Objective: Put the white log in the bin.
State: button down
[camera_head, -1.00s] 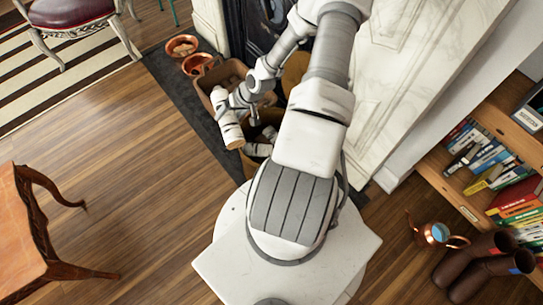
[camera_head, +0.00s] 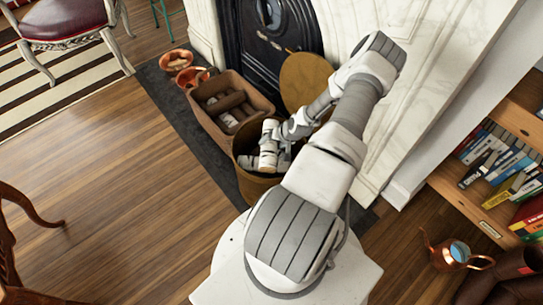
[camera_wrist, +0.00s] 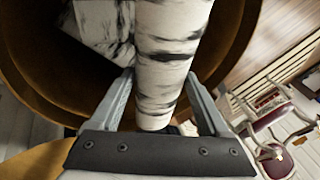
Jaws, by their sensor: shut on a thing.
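The white log, birch-like with dark marks, is upright in my gripper; it shows in the wrist view (camera_wrist: 168,60) and in the head view (camera_head: 268,150). My gripper (camera_wrist: 160,88) is shut on it, one finger on each side. In the head view my gripper (camera_head: 277,150) is over the mouth of the round brown bin (camera_head: 258,190). The bin's brown inner wall (camera_wrist: 235,40) surrounds the log in the wrist view. Another white log (camera_wrist: 100,25) lies in the bin beside the held one. How deep the held log reaches is hidden.
A brown crate of logs (camera_head: 262,98) stands directly behind-left of the bin. Copper pots (camera_head: 176,62) are farther left. A round brass-coloured disc (camera_head: 305,80) leans by the black fireplace (camera_head: 265,35).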

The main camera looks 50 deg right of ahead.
jog(key=shift+f+b, duration=0.9)
jog(key=shift+f, duration=1.8)
jog(key=shift+f, duration=0.1)
grip_release()
jog(key=shift+r, duration=0.3)
jog(key=p+v, duration=0.4)
jog(key=v, duration=0.7)
jog(key=shift+s+r, duration=0.25)
